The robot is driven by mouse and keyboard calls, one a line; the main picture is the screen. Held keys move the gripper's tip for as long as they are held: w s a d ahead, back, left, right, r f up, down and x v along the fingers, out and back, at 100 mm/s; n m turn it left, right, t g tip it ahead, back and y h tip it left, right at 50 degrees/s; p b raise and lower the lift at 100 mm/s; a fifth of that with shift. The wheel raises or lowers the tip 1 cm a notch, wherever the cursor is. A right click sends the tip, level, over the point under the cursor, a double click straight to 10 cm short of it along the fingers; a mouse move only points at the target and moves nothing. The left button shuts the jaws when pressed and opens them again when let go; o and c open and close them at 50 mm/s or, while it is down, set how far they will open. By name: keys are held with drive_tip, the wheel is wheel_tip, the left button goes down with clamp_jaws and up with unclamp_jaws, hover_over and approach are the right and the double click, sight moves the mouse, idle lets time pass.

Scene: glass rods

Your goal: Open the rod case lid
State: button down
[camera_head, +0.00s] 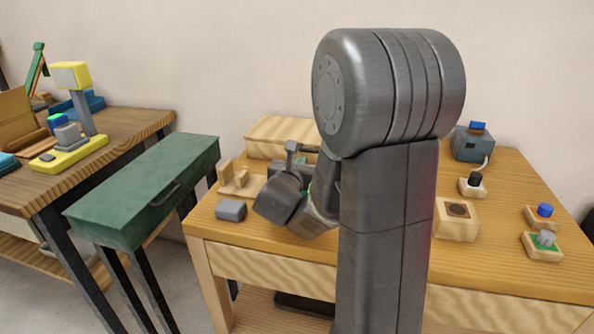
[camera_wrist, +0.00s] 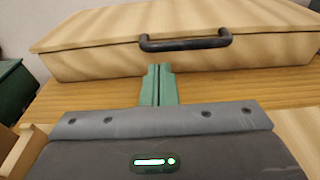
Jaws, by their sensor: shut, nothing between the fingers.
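The rod case appears to be the pale wooden box (camera_wrist: 185,40) with a dark bar handle (camera_wrist: 186,40) on its front. Its lid is down, with a thin seam along the front. The case (camera_head: 268,132) also shows at the back left of the table in the head view, partly hidden by my arm. My gripper (camera_wrist: 158,70) has green fingers, shut together and empty. In the wrist view they point at the front of the case, below and left of the handle's middle, and do not hold it. In the head view my arm hides the fingertips.
A wooden rack (camera_head: 238,180) and a grey block (camera_head: 230,210) stand at the table's left. A green drawer unit (camera_head: 145,190) stands beside the table.

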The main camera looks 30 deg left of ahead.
drive_tip(key=shift+x, duration=1.3)
